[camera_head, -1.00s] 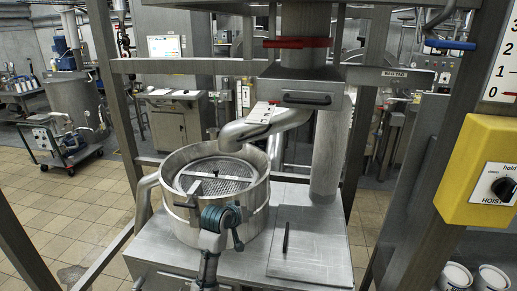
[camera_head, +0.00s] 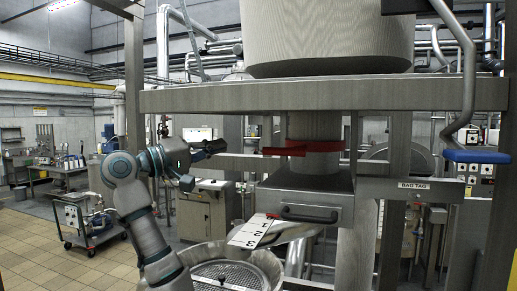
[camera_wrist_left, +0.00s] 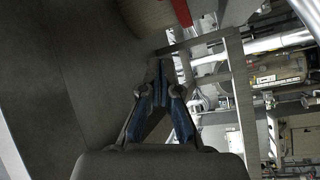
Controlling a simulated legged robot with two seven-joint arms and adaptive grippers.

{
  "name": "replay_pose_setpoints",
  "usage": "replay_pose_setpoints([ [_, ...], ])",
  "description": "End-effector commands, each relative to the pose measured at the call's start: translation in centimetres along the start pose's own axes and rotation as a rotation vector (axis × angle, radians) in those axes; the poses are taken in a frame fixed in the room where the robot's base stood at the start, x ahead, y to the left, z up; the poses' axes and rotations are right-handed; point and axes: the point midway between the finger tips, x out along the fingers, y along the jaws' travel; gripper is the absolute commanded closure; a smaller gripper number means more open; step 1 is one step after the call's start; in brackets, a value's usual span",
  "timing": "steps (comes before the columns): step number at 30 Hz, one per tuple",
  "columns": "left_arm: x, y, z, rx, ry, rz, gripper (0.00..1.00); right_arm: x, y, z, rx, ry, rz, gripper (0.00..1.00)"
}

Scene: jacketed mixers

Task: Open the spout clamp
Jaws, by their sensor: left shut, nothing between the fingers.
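The spout clamp (camera_head: 300,150) is a red bar across the grey spout (camera_head: 315,128) below the big bag, in the middle of the head view. A red piece, probably the clamp, shows at the top of the left wrist view (camera_wrist_left: 182,12). My left gripper (camera_head: 222,145) is raised left of the clamp, apart from it. It is shut and empty, and its blue-padded fingers also show in the left wrist view (camera_wrist_left: 166,85). My right gripper is not in view.
A steel crossbeam (camera_head: 320,96) runs above the clamp, under the hanging bag (camera_head: 325,40). Below the clamp are a steel box with a black handle (camera_head: 308,213) and a numbered card (camera_head: 255,231). A blue-handled bar (camera_head: 475,156) hangs at the right.

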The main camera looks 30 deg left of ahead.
Motion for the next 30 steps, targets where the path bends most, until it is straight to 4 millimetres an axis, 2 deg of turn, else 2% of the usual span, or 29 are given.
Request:
replay_pose_setpoints([
  [5,0.3,0.0,0.0,0.001,0.0,-0.002,1.0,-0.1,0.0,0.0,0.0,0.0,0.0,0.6],
  [8,1.1,0.0,0.0,0.0,-0.001,-0.003,1.0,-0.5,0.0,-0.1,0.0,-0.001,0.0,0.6],
  [11,2.6,0.1,0.0,0.001,-0.002,-0.003,1.0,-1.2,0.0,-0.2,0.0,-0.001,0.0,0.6],
  [22,10.6,0.5,0.1,0.001,-0.004,-0.004,1.0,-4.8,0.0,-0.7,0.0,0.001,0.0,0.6],
  [24,9.8,0.1,1.2,0.007,0.003,0.002,1.0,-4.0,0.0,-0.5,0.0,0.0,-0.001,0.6],
  [30,8.9,-0.1,3.1,0.004,0.003,-0.001,1.0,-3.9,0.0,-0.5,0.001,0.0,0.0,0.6],
])
